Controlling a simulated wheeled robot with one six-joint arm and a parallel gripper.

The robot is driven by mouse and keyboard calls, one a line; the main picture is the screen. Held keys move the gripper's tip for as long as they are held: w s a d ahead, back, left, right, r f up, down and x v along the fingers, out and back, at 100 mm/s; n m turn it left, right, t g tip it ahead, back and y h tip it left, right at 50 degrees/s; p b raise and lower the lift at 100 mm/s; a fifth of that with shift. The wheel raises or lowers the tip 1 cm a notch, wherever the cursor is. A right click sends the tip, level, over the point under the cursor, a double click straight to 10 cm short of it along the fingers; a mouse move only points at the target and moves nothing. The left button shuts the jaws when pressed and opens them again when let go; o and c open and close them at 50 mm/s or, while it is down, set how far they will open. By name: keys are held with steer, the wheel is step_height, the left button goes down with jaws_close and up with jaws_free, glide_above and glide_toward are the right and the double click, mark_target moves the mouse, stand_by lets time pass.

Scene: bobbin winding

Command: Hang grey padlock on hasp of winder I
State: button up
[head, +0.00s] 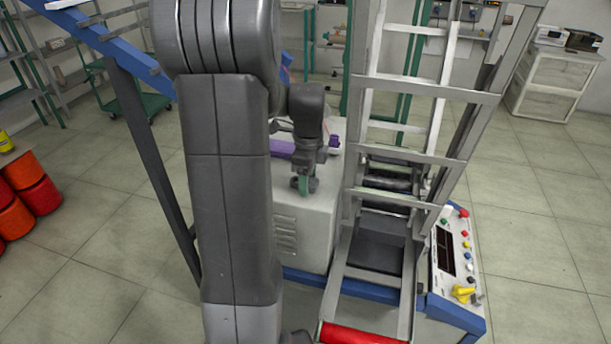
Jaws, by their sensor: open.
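My gripper (303,184) hangs pointing down in the middle of the head view, over or in front of the pale machine housing (304,230). It is open; a small green patch shows at its fingers, and I cannot tell what that is. I cannot make out the grey padlock or the hasp. A winding machine with a grey metal frame (424,84) and a sloped control panel (454,255) stands to the right of my gripper. No label reading I is legible, so I cannot tell whether it is winder I.
A purple item (283,147) lies on the housing behind my gripper. The panel carries coloured buttons and a yellow knob (464,293). A red roller (358,334) is at the front. Red and orange drums (38,194) stand at left, a white drawer unit (556,84) at back right. Right floor is clear.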

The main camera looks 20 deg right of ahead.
steer(key=shift+r, duration=0.1)
steer(key=c, duration=1)
step_height(320, 180, up, 5)
steer(key=p, duration=0.4)
